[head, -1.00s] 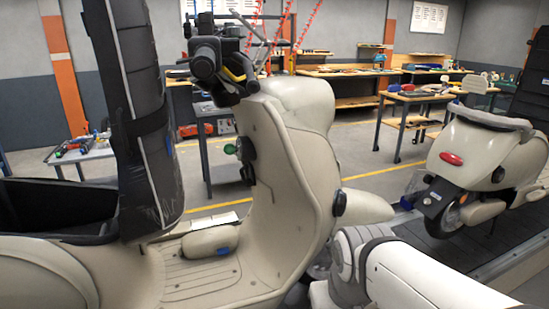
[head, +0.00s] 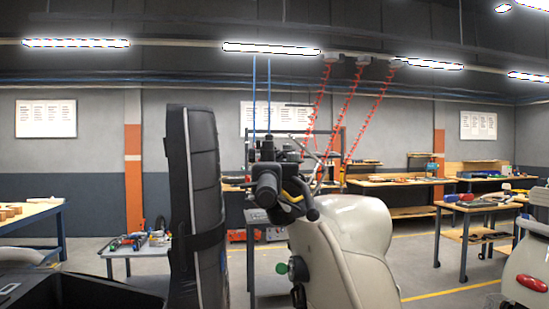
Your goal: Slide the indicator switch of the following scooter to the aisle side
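A cream scooter stands in the middle of the head view, with its front shield (head: 345,250) at the centre right. Its black handlebar (head: 270,185) has dark grips and a yellow detail near the right end. The indicator switch is too small to make out among the dark handlebar parts. A tall black padded seat (head: 195,200) stands upright left of the handlebar. A green knob (head: 282,268) sits on the inner side of the shield. My gripper is not in view. I cannot tell which scooter the task calls the following one.
Another cream scooter (head: 525,265) with a red tail light is cut off at the right edge. A black open bin (head: 85,290) fills the lower left. Workbenches (head: 400,183) line the back wall. A low table (head: 140,250) with tools stands behind the seat.

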